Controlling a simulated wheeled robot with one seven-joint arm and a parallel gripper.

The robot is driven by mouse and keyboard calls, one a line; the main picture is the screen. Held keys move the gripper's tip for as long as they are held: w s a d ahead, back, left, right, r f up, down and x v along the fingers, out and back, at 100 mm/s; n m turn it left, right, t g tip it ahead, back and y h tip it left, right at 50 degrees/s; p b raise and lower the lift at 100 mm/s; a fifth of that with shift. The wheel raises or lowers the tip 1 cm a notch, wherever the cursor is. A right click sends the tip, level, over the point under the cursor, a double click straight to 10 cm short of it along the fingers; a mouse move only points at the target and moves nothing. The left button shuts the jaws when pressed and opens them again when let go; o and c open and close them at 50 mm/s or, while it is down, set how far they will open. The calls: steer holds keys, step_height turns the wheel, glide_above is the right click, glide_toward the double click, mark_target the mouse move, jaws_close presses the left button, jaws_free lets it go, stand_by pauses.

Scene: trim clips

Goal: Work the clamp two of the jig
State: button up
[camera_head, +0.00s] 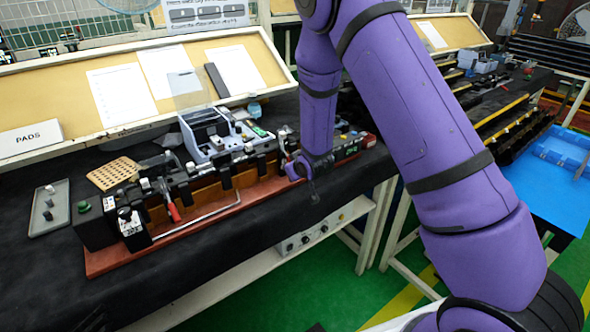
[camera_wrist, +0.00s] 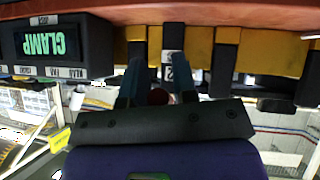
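The jig has a long red-brown base (camera_head: 200,222) on the black-topped bench, with orange blocks and several black clamps along it. My gripper (camera_head: 296,170) is at the front of the jig, right of its middle. In the wrist view, which looks upside down, my gripper's two fingers (camera_wrist: 157,84) stand apart. A dark red round knob (camera_wrist: 158,97) shows between them, with gaps on both sides. Just behind it is a black clamp with a white label (camera_wrist: 170,66); I cannot read its number surely. My arm hides part of the jig in the head view.
A black box with a green CLAMP display (camera_wrist: 50,43) stands at the jig's right end. A red-handled clamp (camera_head: 173,211) is on the left part. A grey tray (camera_head: 49,208) lies left, and a grey bin (camera_head: 205,130) stands behind. The bench's front strip is clear.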

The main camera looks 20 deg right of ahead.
steer(key=shift+o, duration=1)
steer(key=v, duration=1)
steer(key=shift+s+r, duration=0.25)
